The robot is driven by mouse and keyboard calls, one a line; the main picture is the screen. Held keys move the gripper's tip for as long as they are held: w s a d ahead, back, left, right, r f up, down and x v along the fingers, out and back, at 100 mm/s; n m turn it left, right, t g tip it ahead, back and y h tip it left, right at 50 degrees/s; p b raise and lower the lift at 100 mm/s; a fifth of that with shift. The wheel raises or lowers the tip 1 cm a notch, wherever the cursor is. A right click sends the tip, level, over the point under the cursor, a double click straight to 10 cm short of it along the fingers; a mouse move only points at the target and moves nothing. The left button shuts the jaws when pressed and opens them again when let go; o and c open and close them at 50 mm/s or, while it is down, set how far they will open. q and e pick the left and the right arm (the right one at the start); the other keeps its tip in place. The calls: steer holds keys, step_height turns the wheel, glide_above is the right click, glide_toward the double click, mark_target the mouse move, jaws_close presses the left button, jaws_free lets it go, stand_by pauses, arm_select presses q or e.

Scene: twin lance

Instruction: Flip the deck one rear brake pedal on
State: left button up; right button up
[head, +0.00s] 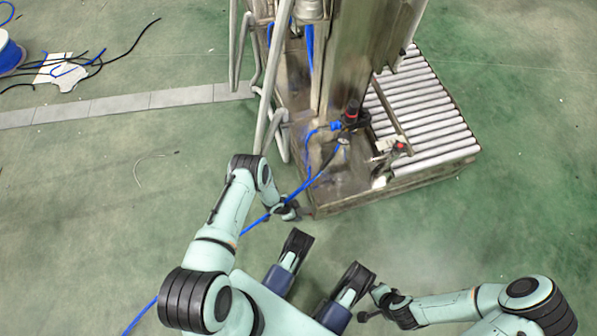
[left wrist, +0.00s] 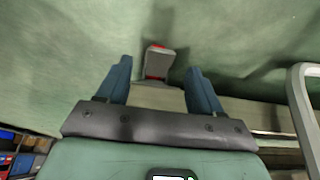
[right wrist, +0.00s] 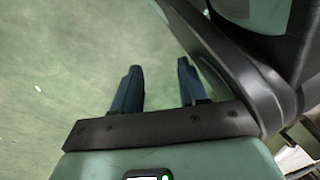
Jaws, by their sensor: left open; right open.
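A small grey pedal with red ends (left wrist: 158,62) shows in the left wrist view, ahead of and between my left gripper's fingertips (left wrist: 159,65). The gripper is open, and I see no clear contact with the pedal. In the head view, my left gripper (head: 292,212) is low beside the near left corner of the metal machine base (head: 345,203); the pedal cannot be made out there. My right gripper (right wrist: 159,66) is open and empty over the green floor. In the head view it is at the lower middle (head: 366,314), away from the machine.
A roller deck (head: 425,105) lies on the machine's right side. Bent grey metal tubes (head: 272,75) stand at its left. A blue cable (head: 262,219) runs from the machine past my left arm. The floor at right is clear; cables and a blue reel (head: 9,52) lie far left.

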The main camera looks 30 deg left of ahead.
mark_target(300, 212)
arm_select(q)
steer(key=shift+b+x, duration=0.6)
steer(key=shift+x, duration=0.95)
arm_select(e)
steer(key=s+f, duration=0.1)
steer(key=s+f+g, duration=0.1)
steer(key=s, duration=0.1)
steer(key=shift+s+d, duration=0.15)
